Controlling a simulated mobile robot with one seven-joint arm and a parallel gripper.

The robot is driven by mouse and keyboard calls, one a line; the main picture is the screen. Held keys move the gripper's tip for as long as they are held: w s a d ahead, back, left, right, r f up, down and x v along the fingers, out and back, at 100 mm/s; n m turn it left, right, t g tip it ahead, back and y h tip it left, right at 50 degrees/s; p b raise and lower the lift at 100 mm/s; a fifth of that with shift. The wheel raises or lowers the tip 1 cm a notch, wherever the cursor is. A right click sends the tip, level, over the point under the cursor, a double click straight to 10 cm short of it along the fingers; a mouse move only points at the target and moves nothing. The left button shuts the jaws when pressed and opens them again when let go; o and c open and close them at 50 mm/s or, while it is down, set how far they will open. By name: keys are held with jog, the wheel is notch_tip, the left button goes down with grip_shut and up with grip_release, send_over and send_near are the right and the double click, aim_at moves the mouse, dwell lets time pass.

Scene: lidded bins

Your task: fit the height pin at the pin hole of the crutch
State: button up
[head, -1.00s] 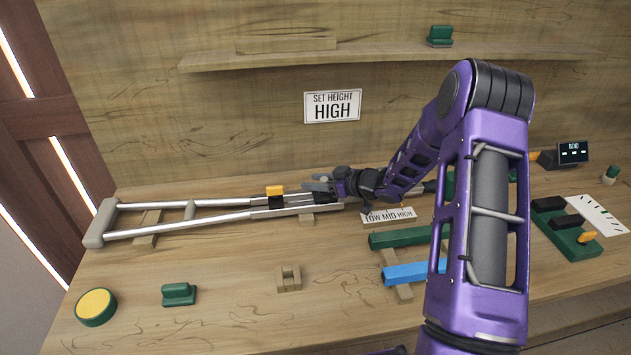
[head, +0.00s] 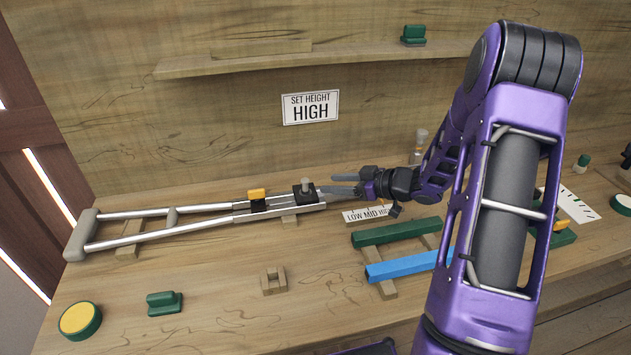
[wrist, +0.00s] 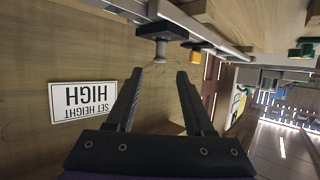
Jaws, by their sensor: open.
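The crutch (head: 165,229) lies flat on the bench, its grey padded end at the left. Near its right end is a black block (head: 296,197) with a grey round-headed pin (head: 306,184) standing upright in it, apparently the height pin. In the wrist view this pin (wrist: 161,47) projects from the block, with some shank showing under its head; the hole and seating depth are hidden. My gripper (head: 342,184) is open and empty, just right of the pin. In the wrist view the open fingers (wrist: 160,71) point towards the pin without touching it.
A yellow-topped black clamp (head: 257,194) sits on the crutch left of the block. A "LOW MID HIGH" label (head: 365,214) lies under my gripper. Green (head: 398,231) and blue bars (head: 405,266) lie in front. A wall sign (head: 310,107) reads "SET HEIGHT HIGH".

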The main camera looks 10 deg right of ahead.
jog(key=shift+v, duration=2.2)
